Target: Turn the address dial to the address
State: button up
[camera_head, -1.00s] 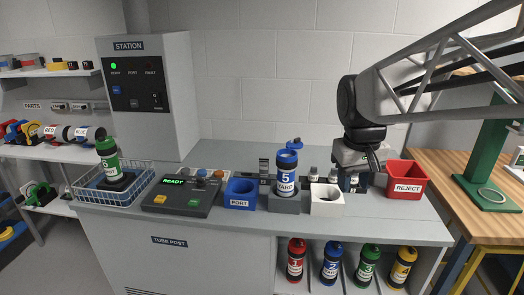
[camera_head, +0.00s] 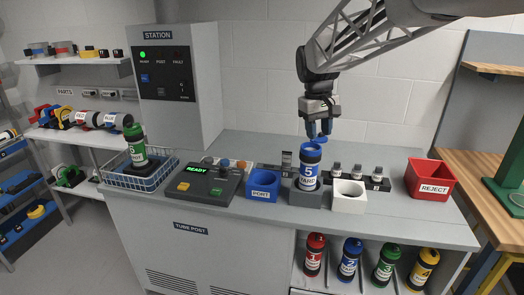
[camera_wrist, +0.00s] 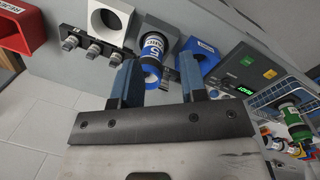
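A blue-and-white carrier (camera_head: 309,170) marked "5" and "YARD" stands upright in a grey holder (camera_head: 306,198). I cannot tell for certain which part of it is the address dial. My gripper (camera_head: 319,134) points down just above and slightly behind its blue top end. The two blue fingers are apart and hold nothing. In the wrist view the carrier (camera_wrist: 157,45) shows beyond the open fingers, its blue end in line with the gap, nearer one finger. The control panel (camera_head: 206,183) shows a green "READY" display and several coloured knobs and buttons.
A blue PORT block (camera_head: 264,185) is left of the holder, a white cup block (camera_head: 349,196) right. Behind is a black rack (camera_head: 367,181) with small knobs. A red REJECT bin (camera_head: 430,179) stands farther right. A green carrier (camera_head: 135,145) stands in the wire basket (camera_head: 158,176) at left.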

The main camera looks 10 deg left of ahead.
jog(key=w+a+f+n, duration=0.2)
jog(key=w+a+f, duration=0.1)
jog(key=w+a, duration=0.65)
jog(key=n+g+h, duration=0.2)
jog(key=n+h, duration=0.1)
jog(key=n, duration=0.2)
send_near(222, 169)
jog(key=shift+s+f, duration=0.15)
jog(key=shift+f, duration=0.15)
jog(key=shift+d+f, duration=0.1)
jog(key=shift+x, duration=3.85)
grip_shut()
